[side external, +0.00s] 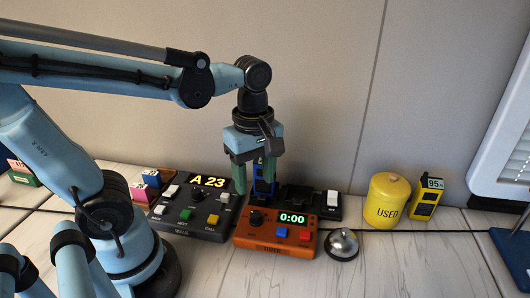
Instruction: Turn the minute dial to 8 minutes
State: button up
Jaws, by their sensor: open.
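The orange timer box (272,245) sits on the white counter, with a lit display (293,218) reading 0:00. A black dial (255,218) is at its upper left, and a blue and a red button are on its front. Which mark the dial points at is too small to read. My gripper (257,188) points down with its green fingers apart, behind and above the dial. A blue item shows between or behind the fingers; I cannot tell whether they touch it.
A dark console (192,214) showing A 23 stands close to the left of the timer. A silver bell (342,245) is to its right. A yellow USED canister (386,201) and a yellow meter (427,199) stand further right.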

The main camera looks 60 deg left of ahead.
aim_at(255, 214)
jog(key=shift+f, duration=4.6)
grip_shut()
